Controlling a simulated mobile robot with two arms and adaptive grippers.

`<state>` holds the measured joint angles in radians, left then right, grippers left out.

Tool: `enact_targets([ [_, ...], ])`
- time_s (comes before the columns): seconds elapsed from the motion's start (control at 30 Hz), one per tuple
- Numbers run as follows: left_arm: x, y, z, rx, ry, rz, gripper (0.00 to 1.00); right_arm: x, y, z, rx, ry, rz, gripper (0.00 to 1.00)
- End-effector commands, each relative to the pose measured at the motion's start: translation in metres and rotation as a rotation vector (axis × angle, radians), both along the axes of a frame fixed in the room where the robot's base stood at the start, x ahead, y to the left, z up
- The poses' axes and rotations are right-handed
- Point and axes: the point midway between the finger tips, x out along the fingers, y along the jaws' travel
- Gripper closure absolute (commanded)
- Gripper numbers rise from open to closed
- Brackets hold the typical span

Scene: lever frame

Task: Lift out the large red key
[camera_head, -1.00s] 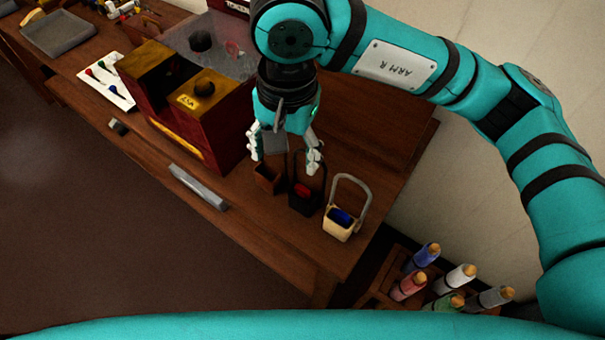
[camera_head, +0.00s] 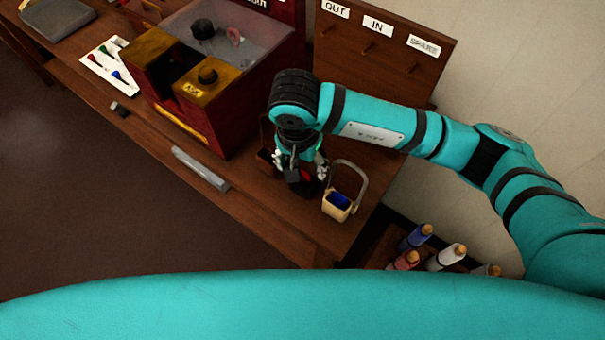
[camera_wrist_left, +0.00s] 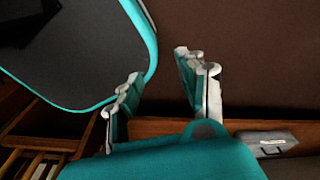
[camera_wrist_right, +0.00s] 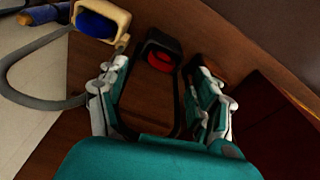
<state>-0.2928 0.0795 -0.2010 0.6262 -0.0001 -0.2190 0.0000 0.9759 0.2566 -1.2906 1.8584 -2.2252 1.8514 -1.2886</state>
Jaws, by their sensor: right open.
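A black basket with a looped handle holds a red thing (camera_wrist_right: 160,60), seen in the right wrist view; whether this is the large red key I cannot tell. My right gripper (camera_head: 299,168) is open over the black basket in the head view. In the right wrist view its fingers (camera_wrist_right: 158,72) stand on either side of the basket's handle, and the handle's near part lies between them. My left gripper (camera_wrist_left: 165,75) is open and empty, above the dark floor beside the bench edge; it is not in the head view.
A cream basket (camera_head: 336,207) with blue contents stands right of the black one, a brown container (camera_head: 265,160) left. A red and yellow box (camera_head: 230,115) with a clear top stands behind left. Bottles (camera_head: 445,257) stand below right. A grey bar (camera_head: 200,168) lies at the bench edge.

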Motion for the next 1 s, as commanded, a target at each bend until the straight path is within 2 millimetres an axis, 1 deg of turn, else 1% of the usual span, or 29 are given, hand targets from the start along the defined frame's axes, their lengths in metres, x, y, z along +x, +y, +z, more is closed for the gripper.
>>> enact_targets([
  [0.03, -0.002, 0.0, 0.011, -0.001, 0.002, 0.0, 0.6, -0.001, 0.0, -0.004, -0.001, 0.008, -0.002, 0.34],
  [0.1, -0.003, 0.0, 0.017, 0.0, 0.005, 0.0, 0.6, 0.001, 0.001, -0.015, -0.002, 0.007, -0.002, 0.34],
  [0.23, -0.007, 0.0, 0.019, 0.0, 0.01, 0.0, 0.6, 0.003, 0.0, -0.032, -0.001, 0.004, 0.0, 0.34],
  [0.33, -0.01, 0.0, 0.019, 0.001, 0.015, 0.0, 0.6, 0.004, 0.0, -0.037, 0.0, 0.001, 0.0, 0.34],
  [0.5, -0.011, 0.001, 0.018, 0.002, 0.017, 0.001, 0.6, 0.004, 0.0, -0.037, 0.0, 0.0, 0.0, 0.34],
  [0.53, -0.011, 0.001, 0.018, 0.002, 0.017, 0.001, 0.6, 0.004, 0.0, -0.037, 0.0, 0.001, 0.0, 0.35],
  [1.0, -0.01, 0.001, 0.018, 0.003, 0.017, 0.001, 0.6, 0.004, 0.0, -0.037, 0.0, 0.001, 0.0, 0.96],
])
